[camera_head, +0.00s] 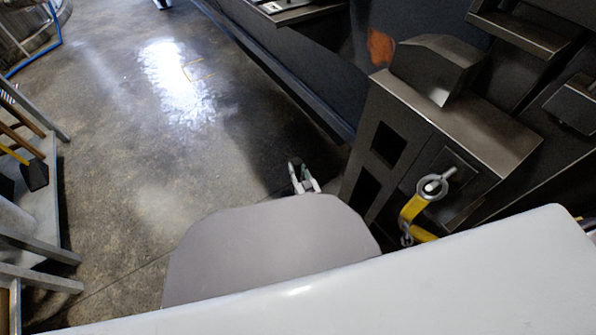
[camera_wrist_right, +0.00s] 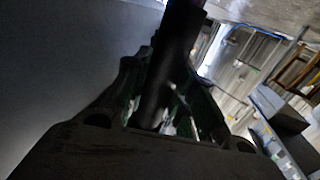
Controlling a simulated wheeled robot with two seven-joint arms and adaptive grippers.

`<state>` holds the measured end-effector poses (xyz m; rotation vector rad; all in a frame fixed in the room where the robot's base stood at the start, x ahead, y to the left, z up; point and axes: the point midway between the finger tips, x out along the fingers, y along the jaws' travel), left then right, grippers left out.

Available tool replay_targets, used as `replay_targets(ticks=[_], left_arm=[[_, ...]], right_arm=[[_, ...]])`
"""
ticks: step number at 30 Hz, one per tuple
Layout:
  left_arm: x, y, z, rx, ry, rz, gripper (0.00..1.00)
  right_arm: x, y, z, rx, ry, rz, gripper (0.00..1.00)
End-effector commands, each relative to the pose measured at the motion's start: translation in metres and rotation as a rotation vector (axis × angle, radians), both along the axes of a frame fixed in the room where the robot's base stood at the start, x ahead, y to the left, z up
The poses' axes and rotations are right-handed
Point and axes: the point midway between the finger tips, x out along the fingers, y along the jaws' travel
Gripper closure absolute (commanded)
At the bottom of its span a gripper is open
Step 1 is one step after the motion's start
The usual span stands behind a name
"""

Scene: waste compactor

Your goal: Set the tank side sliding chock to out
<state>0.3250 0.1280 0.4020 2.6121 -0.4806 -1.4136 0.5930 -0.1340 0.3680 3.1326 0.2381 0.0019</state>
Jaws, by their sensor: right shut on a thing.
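My right gripper (camera_head: 303,178) shows small in the head view, with pale and green fingers low beside the dark metal machine frame (camera_head: 460,110). In the right wrist view its fingers (camera_wrist_right: 165,115) are closed around a dark round bar (camera_wrist_right: 168,65). I cannot tell from the head view which part this bar belongs to. A dark wedge-shaped metal block (camera_head: 437,65) sits on top of the frame; I cannot tell if it is the sliding chock. A ring and pin (camera_head: 433,187) with a yellow strap or handle (camera_head: 412,208) are on the frame's near face. My left gripper is not in view.
Open concrete floor (camera_head: 120,180) lies to the left of the machine. A metal rack or steps (camera_head: 30,210) stands at the left edge. A long dark rail (camera_head: 270,65) runs along the machine's base. The right wrist view is dim.

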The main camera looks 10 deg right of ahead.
Motion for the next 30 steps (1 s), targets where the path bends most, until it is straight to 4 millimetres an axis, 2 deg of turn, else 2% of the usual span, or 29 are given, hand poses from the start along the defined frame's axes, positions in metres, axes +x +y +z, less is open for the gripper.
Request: replay_targets(ticks=[3,4,9,15,22,30], left_arm=[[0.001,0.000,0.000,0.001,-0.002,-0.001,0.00],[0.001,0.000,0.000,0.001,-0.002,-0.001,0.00],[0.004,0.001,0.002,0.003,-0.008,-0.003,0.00],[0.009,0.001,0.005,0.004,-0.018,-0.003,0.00],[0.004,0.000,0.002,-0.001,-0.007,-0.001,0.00],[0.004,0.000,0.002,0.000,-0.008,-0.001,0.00]], right_arm=[[0.005,0.000,0.004,0.000,-0.003,0.000,1.00],[0.005,0.001,0.004,0.000,-0.003,0.000,0.73],[0.004,0.000,0.003,0.000,-0.003,0.000,0.52],[0.003,0.000,0.002,0.000,-0.002,0.000,0.52],[0.000,0.000,0.002,0.000,-0.001,0.000,0.52],[-0.013,-0.002,0.001,0.000,-0.001,0.001,0.52]])
